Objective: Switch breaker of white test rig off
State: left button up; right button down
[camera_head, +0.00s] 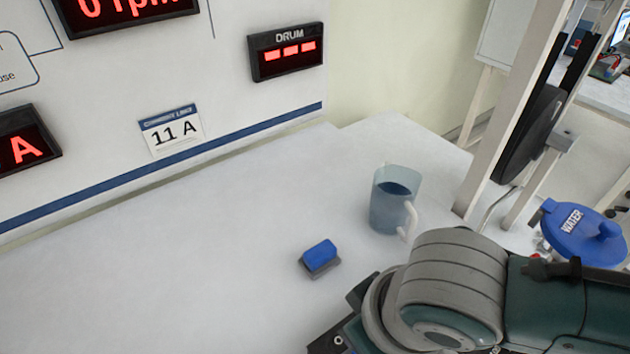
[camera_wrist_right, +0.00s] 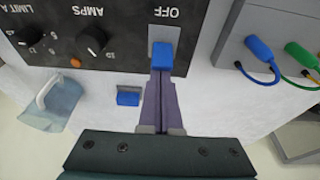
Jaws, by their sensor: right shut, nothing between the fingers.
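The white test rig (camera_head: 230,95) stands across the back left of the head view, with red displays. In the right wrist view its dark control panel (camera_wrist_right: 120,42) carries a blue breaker lever (camera_wrist_right: 162,57) beside an OFF label. My right gripper (camera_wrist_right: 162,76) is shut and empty, its fingertips right at the blue lever. They overlap its edge in the picture; I cannot tell whether they touch it. In the head view my right arm covers the lower right and its fingertips are not visible. My left gripper is not in view.
A blue block (camera_head: 320,256) and a water jug (camera_head: 394,203) stand on the white table (camera_head: 190,270). A blue-lidded WATER container (camera_head: 582,236) is at the right. The panel has two black knobs (camera_wrist_right: 92,41); cable plugs (camera_wrist_right: 260,50) sit at its right.

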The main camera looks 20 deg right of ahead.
jog(key=shift+s+d+r+t+y+p, duration=0.15)
jog(key=shift+s+t+p, duration=0.1)
jog(key=shift+s+t, duration=0.2)
jog(key=shift+s+d+t+y+p, duration=0.1)
jog(key=shift+s+t+y+p, duration=0.15)
jog(key=shift+t, duration=0.2)
jog(key=shift+s+t, duration=0.3)
jog(key=shift+w, duration=0.1)
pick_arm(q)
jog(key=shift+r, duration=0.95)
pick_arm(e)
jog(key=shift+w, duration=0.1)
jog(key=shift+r+p, duration=0.8)
jog(key=shift+p, duration=0.2)
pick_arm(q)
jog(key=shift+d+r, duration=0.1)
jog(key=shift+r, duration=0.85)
